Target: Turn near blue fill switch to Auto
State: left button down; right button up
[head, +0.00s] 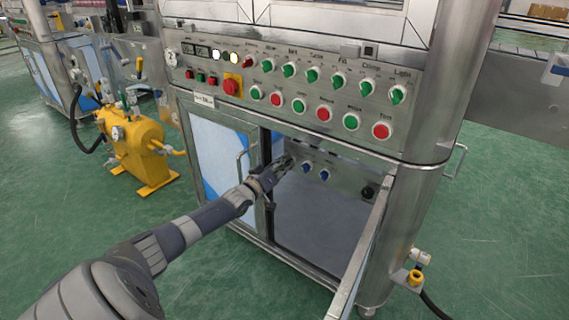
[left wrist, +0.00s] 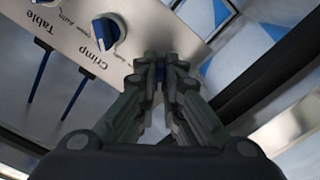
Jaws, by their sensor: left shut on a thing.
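My left gripper (head: 284,164) reaches into the open lower cabinet and is at the left end of a row of blue switches on the inner metal panel. In the left wrist view my left gripper (left wrist: 160,70) is shut, with a small blue piece (left wrist: 160,75) between its fingertips. This looks like a blue switch knob; its label and pointer direction are hidden by the fingers. Two other blue switches (head: 307,168) and (head: 324,175) stand free to the right. The left wrist view shows one of them (left wrist: 106,31) above the word Crimp. My right gripper is not in view.
The upper control panel (head: 300,100) carries green and red knobs and buttons above the opening. An open cabinet door (head: 365,250) stands at the right of the opening, and a closed door (head: 218,155) at the left. A black knob (head: 369,192) sits on the inner panel.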

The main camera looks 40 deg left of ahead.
pick_arm(q)
jog(key=shift+n, duration=0.9)
jog(key=c, duration=1.7)
grip_release()
jog(key=shift+s, duration=0.1)
jog(key=shift+s+d, duration=0.25)
jog(key=shift+s, duration=1.7)
jog(key=shift+s+d, duration=0.2)
jog(key=shift+s, duration=1.75)
jog(key=shift+s+d, duration=0.25)
jog(key=shift+s, duration=1.7)
